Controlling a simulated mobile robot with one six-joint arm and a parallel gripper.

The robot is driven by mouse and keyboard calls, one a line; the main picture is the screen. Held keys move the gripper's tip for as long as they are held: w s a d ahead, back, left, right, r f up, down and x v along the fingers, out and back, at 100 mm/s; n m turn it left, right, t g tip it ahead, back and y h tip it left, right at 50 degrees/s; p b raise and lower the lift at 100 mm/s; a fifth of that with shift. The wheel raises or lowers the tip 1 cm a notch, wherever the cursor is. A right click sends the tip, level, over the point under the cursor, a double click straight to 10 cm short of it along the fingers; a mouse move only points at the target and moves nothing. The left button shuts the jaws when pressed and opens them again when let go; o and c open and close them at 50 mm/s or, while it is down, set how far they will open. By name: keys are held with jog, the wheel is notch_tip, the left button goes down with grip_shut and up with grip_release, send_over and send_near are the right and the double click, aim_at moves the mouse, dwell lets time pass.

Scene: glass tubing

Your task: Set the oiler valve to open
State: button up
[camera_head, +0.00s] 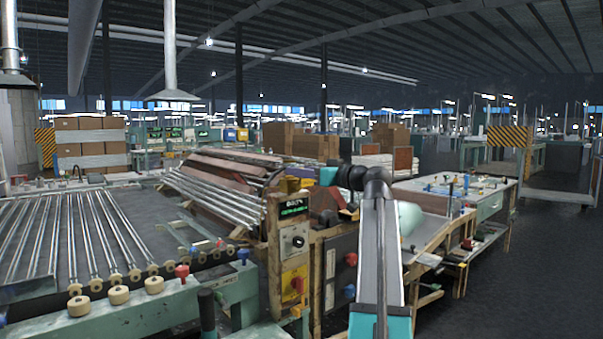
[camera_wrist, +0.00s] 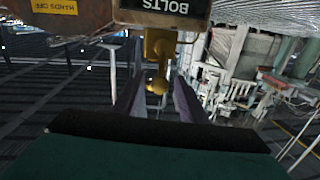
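A brass fitting (camera_wrist: 159,50) that looks like the oiler valve shows in the wrist view, below a dark block in the picture. It has a rounded knob end (camera_wrist: 157,85). My gripper (camera_wrist: 160,100) is open, with its two grey-purple fingers on either side of the knob end. A gap shows on both sides, and I see no contact. I cannot read the valve's setting. In the head view the teal body of my gripper (camera_head: 328,176) shows past my wrist; its fingers and the brass fitting cannot be made out there.
A block labelled BOLTS (camera_wrist: 165,10) and a brown box with a yellow HANDS OFF label (camera_wrist: 54,6) border the fitting. In the head view, a control panel (camera_head: 293,255) with knobs stands left of my arm. Glass tubes lie on a rack (camera_head: 75,235); a worktable (camera_head: 460,192) stands right.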

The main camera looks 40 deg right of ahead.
grip_shut()
jog(key=shift+d+m, duration=0.3)
jog(key=shift+m, duration=0.3)
grip_release()
jog(key=s+d+p, duration=0.1)
jog(key=s, duration=1.2)
jog(key=shift+s, duration=0.35)
jog(key=shift+s+f, duration=0.15)
dwell(0.4)
